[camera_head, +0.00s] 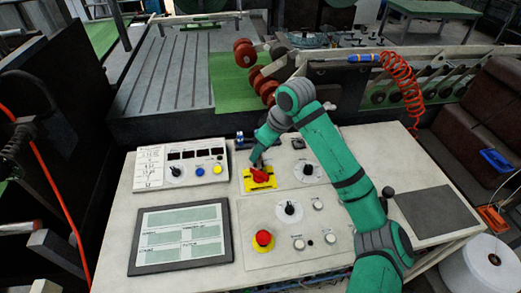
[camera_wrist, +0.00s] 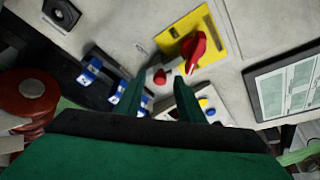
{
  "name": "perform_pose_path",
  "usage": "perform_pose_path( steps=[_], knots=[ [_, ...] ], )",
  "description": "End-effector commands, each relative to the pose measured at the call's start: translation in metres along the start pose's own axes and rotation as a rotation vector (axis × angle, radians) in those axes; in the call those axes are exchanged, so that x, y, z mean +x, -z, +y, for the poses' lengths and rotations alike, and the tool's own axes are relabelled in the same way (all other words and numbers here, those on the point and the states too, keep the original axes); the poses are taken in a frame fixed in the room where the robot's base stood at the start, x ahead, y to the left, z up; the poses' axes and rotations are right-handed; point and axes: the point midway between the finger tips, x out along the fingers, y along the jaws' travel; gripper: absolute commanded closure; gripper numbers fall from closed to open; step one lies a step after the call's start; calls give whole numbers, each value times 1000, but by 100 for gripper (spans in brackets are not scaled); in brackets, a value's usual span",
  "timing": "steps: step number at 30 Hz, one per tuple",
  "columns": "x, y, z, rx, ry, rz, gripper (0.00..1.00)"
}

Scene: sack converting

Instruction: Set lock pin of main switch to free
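The main switch has a red rotary handle (camera_wrist: 191,50) on a yellow plate (camera_wrist: 212,32). In the head view the red handle (camera_head: 260,174) sits on the yellow plate (camera_head: 259,186), just below my gripper (camera_head: 256,161). In the wrist view my gripper (camera_wrist: 157,92) has its two green fingers apart. A small red knob (camera_wrist: 160,76), which looks like the lock pin, shows between the fingertips beside the plate. I see gaps on both sides of it. Whether the fingertips reach down around it, I cannot tell. The pin's position is unclear.
Blue items (camera_wrist: 90,70) stand in a dark tray near my fingers. A dark mat (camera_head: 437,212) lies at the right.

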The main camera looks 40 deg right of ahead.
Motion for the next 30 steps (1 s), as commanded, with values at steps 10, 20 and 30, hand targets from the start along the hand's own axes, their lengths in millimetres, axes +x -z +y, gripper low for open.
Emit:
perform_pose_path(
  steps=[10,20,30],
  knots=[
    [1,0,0,0,0,0,81],
    [3,5,5,0,2,0,100],
    [9,21,22,1,-1,1,100]
  ],
)
